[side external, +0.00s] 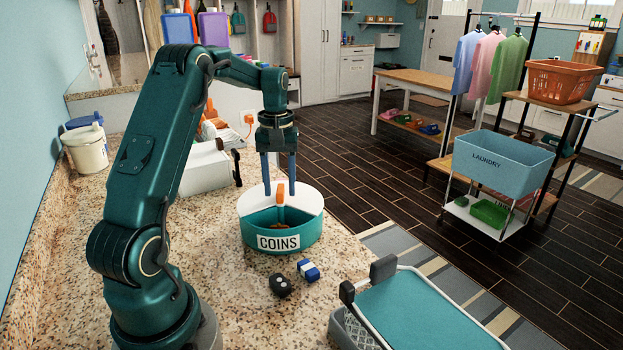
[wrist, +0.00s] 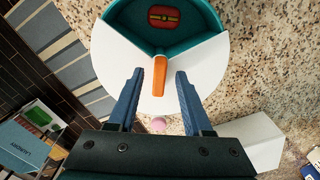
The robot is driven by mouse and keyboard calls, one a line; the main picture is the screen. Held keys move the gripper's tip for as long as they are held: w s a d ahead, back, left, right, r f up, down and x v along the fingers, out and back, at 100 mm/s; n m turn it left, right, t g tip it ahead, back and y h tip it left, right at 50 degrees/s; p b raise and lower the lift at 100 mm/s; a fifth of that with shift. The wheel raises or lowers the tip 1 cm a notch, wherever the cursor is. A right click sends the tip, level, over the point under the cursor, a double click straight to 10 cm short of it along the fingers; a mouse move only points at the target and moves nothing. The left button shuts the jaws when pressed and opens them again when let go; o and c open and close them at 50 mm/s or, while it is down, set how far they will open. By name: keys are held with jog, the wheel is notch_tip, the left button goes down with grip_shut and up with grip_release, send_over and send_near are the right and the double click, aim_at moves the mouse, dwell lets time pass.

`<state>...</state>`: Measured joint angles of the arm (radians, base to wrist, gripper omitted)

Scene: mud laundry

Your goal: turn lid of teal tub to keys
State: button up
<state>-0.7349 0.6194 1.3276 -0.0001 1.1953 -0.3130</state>
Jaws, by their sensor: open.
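The teal tub (side external: 296,234) stands on the granite counter with a COINS label (side external: 278,242) on its front. Its white lid (side external: 247,203) has a wedge-shaped opening that faces the COINS side. A small brown item shows inside; in the wrist view it is a red item with a yellow band (wrist: 165,17). An orange handle (side external: 280,193) stands on the lid and also shows in the wrist view (wrist: 160,76). My gripper (side external: 280,186) is open and points down, its blue fingers (wrist: 159,72) on either side of the handle with gaps. No keys label is visible.
A dark fob-like item (side external: 280,285) and a blue-and-white item (side external: 308,270) lie in front of the tub. A white box (side external: 206,170) stands behind left, and a white bucket (side external: 86,148) is by the wall.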

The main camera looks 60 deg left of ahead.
jog(key=shift+f, duration=0.3)
jog(key=shift+c, duration=0.3)
grip_shut()
jog(key=shift+r, duration=0.1)
dwell(0.9)
